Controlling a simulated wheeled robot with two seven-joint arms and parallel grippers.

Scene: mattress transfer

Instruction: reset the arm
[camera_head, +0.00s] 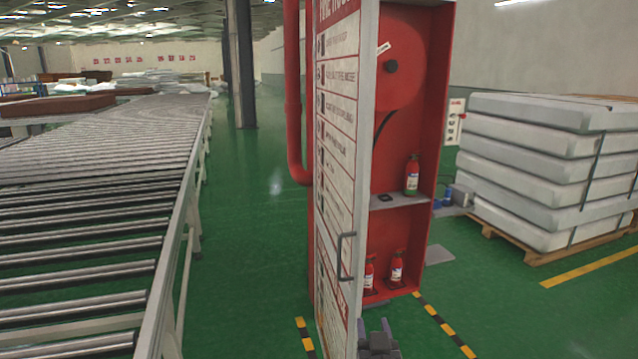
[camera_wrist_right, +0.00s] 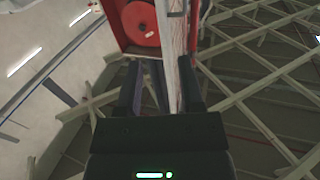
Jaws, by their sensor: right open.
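My right gripper (camera_head: 375,328) shows at the bottom of the head view, in front of the lower part of a red fire cabinet (camera_head: 432,135). In the right wrist view the two dark fingers of this gripper (camera_wrist_right: 160,88) point up and stand apart, with nothing held between them. The cabinet's white door (camera_head: 336,140) stands open with a grey handle (camera_head: 346,258). The door's edge (camera_wrist_right: 172,60) shows behind the gap between the fingers. My left gripper is in neither view.
A roller conveyor (camera_head: 80,225) runs along the left. Fire extinguishers (camera_head: 412,175) stand inside the cabinet. Strapped white mattresses (camera_head: 545,160) are stacked on a wooden pallet (camera_head: 560,252) at the right. Green floor (camera_head: 250,240) is clear between conveyor and cabinet.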

